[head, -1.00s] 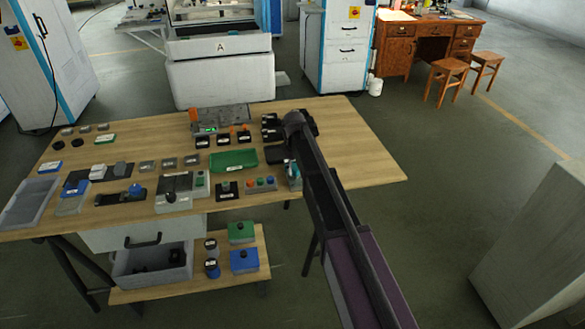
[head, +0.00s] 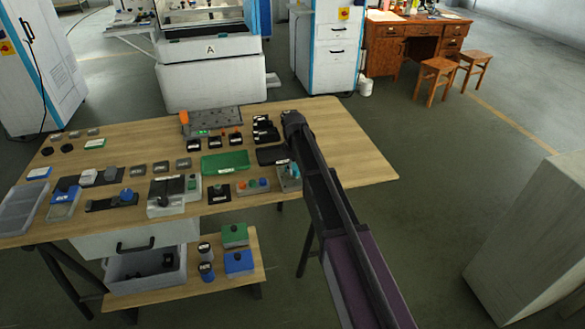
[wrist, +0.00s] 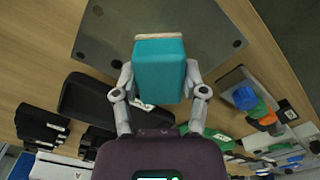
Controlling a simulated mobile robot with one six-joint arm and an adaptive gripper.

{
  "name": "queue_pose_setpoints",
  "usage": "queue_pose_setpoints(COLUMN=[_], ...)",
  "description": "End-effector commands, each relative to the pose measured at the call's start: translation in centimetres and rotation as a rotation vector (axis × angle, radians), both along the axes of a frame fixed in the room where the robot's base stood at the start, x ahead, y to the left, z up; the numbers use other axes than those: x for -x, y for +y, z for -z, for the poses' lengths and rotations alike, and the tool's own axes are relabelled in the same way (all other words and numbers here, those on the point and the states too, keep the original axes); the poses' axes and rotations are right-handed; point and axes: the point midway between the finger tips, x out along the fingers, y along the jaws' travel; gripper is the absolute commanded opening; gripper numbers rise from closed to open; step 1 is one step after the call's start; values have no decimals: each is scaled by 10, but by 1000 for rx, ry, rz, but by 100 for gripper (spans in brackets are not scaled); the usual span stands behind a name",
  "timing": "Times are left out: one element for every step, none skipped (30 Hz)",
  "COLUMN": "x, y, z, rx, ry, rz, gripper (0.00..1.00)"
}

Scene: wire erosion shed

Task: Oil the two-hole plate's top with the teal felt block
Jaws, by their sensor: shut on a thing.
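The teal felt block (wrist: 160,70) is in my gripper (wrist: 160,84), its two grey fingers shut on the block's sides. A pale strip (wrist: 159,36) shows along the block's far end. Beyond the block in the wrist view lies a wide flat grey plate (wrist: 197,22) with several dark round spots near its edges. The block covers part of this plate, so I cannot tell whether they touch, nor whether this is the two-hole plate. In the head view my arm hides the gripper, the block and this plate.
A black tray (wrist: 85,100) lies beside the plate, with black blocks (wrist: 40,128) further left. A green tray (head: 225,162), a button box (head: 253,187) and a small grey holder (head: 289,178) are near my arm. The wooden table's right end (head: 355,160) is clear.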

Motion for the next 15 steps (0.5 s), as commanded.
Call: queue_pose_setpoints(x=[-1,-1,-2,-3,-3,-4,-4,-5,-5,-6,-6,-6,-6,-7,-7], y=[-4,-5,-8,-9,-11,-13,-15,-17,-19,-21,-22,-23,-24,-25,-25], z=[0,0,0,0,-1,-1,-1,-1,-1,-1,-1,-2,-2,-2,-2], rx=[1,1,1,1,1,1,1,1,1,1,1,0,0,0,0], ry=[0,0,0,0,0,0,0,0,0,0,0,0,0,0,0], rz=[1,1,1,1,0,0,0,0,1,1,1,1,1,1,0], gripper=[18,18,18,18,18,18,18,18,18,18,18,18,18,18,18])
